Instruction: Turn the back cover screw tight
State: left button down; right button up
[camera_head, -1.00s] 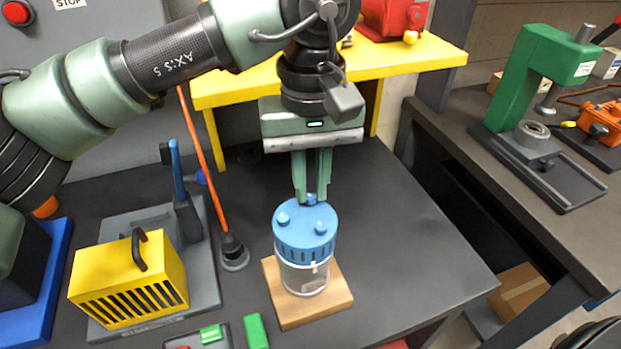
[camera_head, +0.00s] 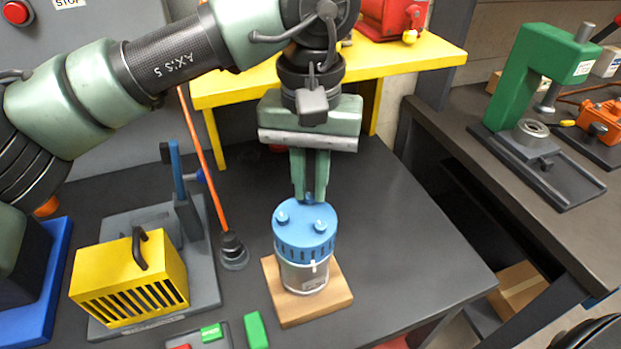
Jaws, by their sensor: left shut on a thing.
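The motor (camera_head: 304,271) stands upright on a wooden block (camera_head: 286,312), with a light label on its silver body. Its blue back cover (camera_head: 304,234) has several blue screw heads on top; two near ones, a left screw (camera_head: 283,218) and a right screw (camera_head: 320,225), show clearly. My left gripper (camera_head: 309,197) points straight down over the far edge of the cover. It is shut on the back screw (camera_head: 309,194), which is mostly hidden between the fingers. My right gripper is not in view.
A yellow slotted box (camera_head: 130,281) with a black handle stands on a grey fixture at left. Green blocks (camera_head: 255,330) lie at the front edge. A yellow shelf (camera_head: 420,55) is behind. A green press (camera_head: 535,80) stands on the right bench. The table right of the motor is clear.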

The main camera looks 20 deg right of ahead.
aim_at(311, 195)
pick_arm(q)
jog(key=shift+r, duration=0.2)
jog(key=c, duration=1.4)
grip_release()
jog(key=shift+f, duration=0.1)
notch_tip(311, 195, up, 8)
jog(key=shift+f, duration=0.1)
